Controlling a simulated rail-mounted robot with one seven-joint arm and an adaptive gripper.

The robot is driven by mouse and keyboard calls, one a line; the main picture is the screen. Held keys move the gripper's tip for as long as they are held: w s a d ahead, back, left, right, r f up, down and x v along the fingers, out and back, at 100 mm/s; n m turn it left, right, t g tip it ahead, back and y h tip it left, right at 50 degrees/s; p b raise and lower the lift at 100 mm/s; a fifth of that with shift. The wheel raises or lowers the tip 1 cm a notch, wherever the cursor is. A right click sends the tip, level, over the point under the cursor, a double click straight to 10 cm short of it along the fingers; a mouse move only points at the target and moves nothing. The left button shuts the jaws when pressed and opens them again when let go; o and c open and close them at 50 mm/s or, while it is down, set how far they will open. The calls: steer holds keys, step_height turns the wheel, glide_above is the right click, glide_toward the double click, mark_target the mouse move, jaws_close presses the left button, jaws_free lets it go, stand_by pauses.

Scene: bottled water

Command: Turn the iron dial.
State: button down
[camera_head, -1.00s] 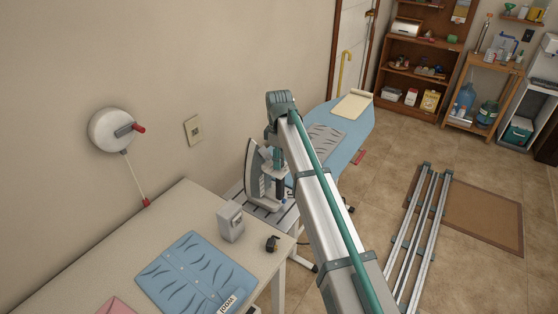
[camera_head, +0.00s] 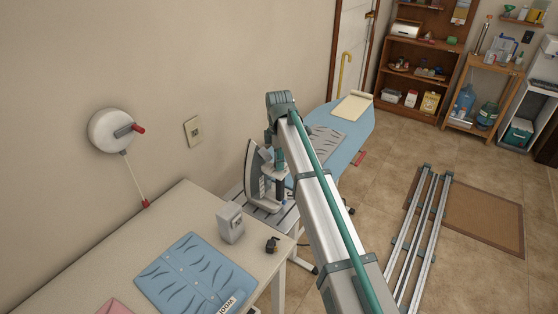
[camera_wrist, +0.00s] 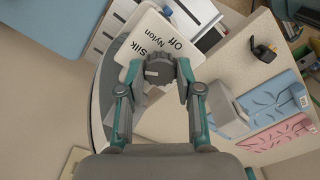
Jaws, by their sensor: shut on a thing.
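The iron (camera_head: 255,178) stands upright on its heel at the near end of the ironing board. Its dial (camera_wrist: 158,71) is a dark grey knob with a ridged rim on a white face (camera_wrist: 150,42). The words "Silk", "Off" and "Nylon" are printed there, just above the dial in the wrist view. My gripper (camera_wrist: 157,76) has one finger on each side of the dial and is shut on it. In the head view my gripper (camera_head: 281,188) is beside the iron, partly covered by my own arm, and the dial cannot be made out.
A table (camera_head: 165,225) with a grey box (camera_head: 230,224), a small black object (camera_head: 272,245) and a folded blue shirt (camera_head: 185,272) is at the near left. The ironing board (camera_head: 352,122) extends behind my arm. A white wall reel (camera_head: 110,130) hangs at left.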

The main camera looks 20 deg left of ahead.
steer(key=c, duration=0.8)
jaws_free()
steer(key=shift+o, duration=0.2)
steer(key=shift+r, duration=0.15)
step_height(320, 180, up, 12)
